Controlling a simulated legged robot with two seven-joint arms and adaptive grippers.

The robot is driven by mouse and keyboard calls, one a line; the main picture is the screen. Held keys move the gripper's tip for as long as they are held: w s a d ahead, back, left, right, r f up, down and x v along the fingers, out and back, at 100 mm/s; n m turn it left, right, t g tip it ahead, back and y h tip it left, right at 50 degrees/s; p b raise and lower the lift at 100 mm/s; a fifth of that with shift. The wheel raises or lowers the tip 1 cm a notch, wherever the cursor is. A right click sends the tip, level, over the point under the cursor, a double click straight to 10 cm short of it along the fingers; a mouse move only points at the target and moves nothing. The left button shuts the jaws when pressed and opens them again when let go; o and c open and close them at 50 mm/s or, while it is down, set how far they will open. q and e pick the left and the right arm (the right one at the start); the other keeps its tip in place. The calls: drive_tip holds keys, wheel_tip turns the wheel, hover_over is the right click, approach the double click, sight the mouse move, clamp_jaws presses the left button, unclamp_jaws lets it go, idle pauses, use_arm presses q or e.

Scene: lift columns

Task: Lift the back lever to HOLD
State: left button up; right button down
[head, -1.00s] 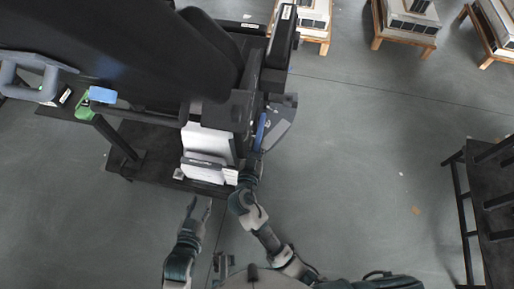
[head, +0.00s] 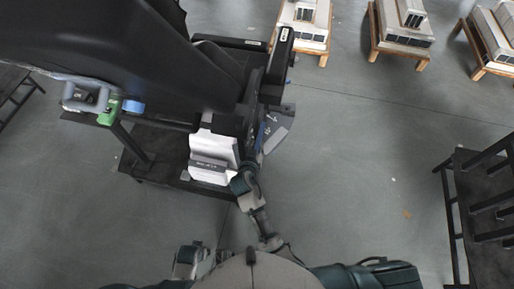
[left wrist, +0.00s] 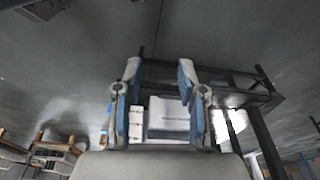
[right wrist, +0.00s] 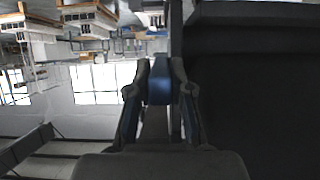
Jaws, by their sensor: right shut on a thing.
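A blue lever (head: 261,137) stands at the right side of the black machine, beside a grey fan-shaped plate (head: 279,128) whose marks are too small to read. My right gripper (head: 250,168) reaches up to it from below. In the right wrist view my right gripper (right wrist: 159,82) has its fingers on both sides of the blue lever (right wrist: 158,93) and is shut on it. My left gripper (left wrist: 160,85) is open and empty in the left wrist view, its fingers apart. In the head view the left arm is folded low, near my body.
The black machine (head: 90,45) fills the upper left, with a white box (head: 213,147) under it and green (head: 108,112) and blue (head: 134,106) parts at its left. A black rack (head: 485,215) stands at right. Units on wooden pallets (head: 402,40) stand at the back. The floor between is clear.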

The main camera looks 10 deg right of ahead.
use_arm(q)
drive_tip(key=shift+s+f, duration=0.15)
drive_tip(key=shift+f, duration=0.7)
use_arm(e)
drive_tip(key=shift+w+r, duration=0.1)
drive_tip(key=shift+r, duration=0.2)
drive_tip(key=c, duration=1)
unclamp_jaws()
drive_tip(key=shift+a, duration=0.1)
drive_tip(key=shift+c, duration=0.2)
drive_tip(key=shift+f, duration=0.1)
